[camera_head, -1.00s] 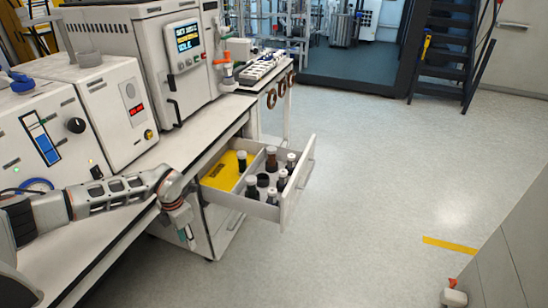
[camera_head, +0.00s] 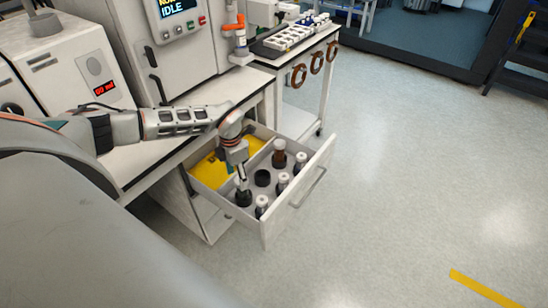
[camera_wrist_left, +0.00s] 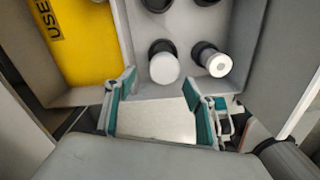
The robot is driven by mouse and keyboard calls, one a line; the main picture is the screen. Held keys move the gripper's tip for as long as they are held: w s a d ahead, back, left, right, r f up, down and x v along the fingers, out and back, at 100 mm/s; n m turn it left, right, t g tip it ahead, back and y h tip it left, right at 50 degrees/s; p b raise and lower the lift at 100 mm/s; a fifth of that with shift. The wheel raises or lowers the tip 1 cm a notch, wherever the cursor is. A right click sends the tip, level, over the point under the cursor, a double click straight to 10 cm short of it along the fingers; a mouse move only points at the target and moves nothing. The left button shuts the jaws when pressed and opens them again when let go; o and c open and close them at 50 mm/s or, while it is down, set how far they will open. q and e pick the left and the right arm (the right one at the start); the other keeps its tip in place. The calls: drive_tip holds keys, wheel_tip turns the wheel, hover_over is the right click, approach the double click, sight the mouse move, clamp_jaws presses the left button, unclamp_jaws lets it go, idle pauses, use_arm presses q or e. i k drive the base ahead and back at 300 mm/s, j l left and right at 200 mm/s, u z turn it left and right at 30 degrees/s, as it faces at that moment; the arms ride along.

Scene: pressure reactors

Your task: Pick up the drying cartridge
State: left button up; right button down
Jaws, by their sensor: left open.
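The open drawer (camera_head: 268,236) holds several dark cylinders with white caps in its grey section; I cannot tell which one is the drying cartridge. My left gripper (camera_head: 242,180) points down over the front left of that section, close to a dark cylinder (camera_head: 243,198). In the left wrist view, my left gripper (camera_wrist_left: 161,84) is open and empty, with teal pads apart. A white-capped cylinder (camera_wrist_left: 164,67) stands just beyond the gap between its fingertips. Another white-capped cylinder (camera_wrist_left: 216,64) stands to its right. The gripper hides part of the drawer in the head view. My right gripper is not in view.
A yellow section marked "USE..." (camera_wrist_left: 85,40) lies left of the grey section. A brown bottle (camera_head: 279,157) stands at the back. The drawer walls are close around the gripper. The bench (camera_head: 150,160) is behind, and the floor to the right is clear.

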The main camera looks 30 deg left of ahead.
sight(279, 145)
drive_tip(key=i+l, duration=0.15)
drive_tip(key=i, duration=0.7)
